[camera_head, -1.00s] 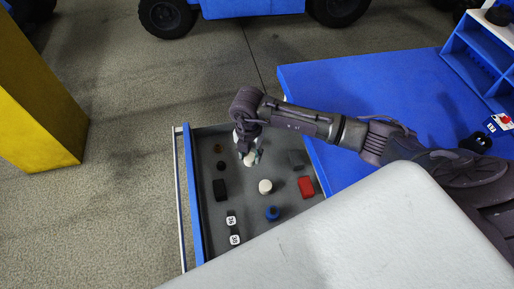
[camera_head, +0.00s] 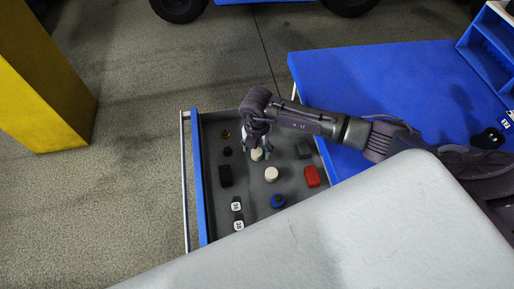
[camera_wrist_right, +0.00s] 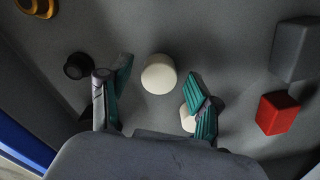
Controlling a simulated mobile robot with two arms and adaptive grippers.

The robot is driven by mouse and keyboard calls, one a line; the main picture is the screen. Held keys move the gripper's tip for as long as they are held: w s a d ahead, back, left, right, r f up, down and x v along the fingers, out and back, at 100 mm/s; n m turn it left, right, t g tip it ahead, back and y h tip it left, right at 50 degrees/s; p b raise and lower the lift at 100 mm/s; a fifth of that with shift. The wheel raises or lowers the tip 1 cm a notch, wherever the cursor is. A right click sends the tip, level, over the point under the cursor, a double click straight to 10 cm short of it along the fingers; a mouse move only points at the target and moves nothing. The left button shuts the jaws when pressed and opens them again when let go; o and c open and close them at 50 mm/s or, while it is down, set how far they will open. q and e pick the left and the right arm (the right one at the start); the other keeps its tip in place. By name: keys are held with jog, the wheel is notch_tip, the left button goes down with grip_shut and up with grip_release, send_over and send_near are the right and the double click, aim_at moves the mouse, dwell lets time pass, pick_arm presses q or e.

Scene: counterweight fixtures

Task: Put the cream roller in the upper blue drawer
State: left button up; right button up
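The blue-fronted drawer (camera_head: 199,190) is pulled open below the blue worktop in the head view. My right gripper (camera_head: 257,150) is down in it. A cream round piece (camera_head: 257,155) is at its fingertips. In the right wrist view the green-padded fingers (camera_wrist_right: 158,82) are open, and this cream piece (camera_wrist_right: 158,73) lies between and just beyond them with gaps on both sides. A second cream cylinder (camera_head: 271,174) stands nearby, partly hidden by the right-hand finger in the wrist view (camera_wrist_right: 187,118). I cannot tell which one is the roller. My left gripper is out of view.
The drawer also holds a black block (camera_head: 225,176), a red block (camera_head: 312,176), a dark grey block (camera_head: 303,150), a blue round piece (camera_head: 278,201), a small black knob (camera_head: 227,151) and white-numbered pieces (camera_head: 237,206). The blue worktop (camera_head: 380,80) is mostly clear.

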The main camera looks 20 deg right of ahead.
aim_at(257, 151)
jog(key=shift+r, duration=0.15)
notch_tip(257, 151, up, 12)
jog(key=shift+p, duration=0.45)
dwell(0.5)
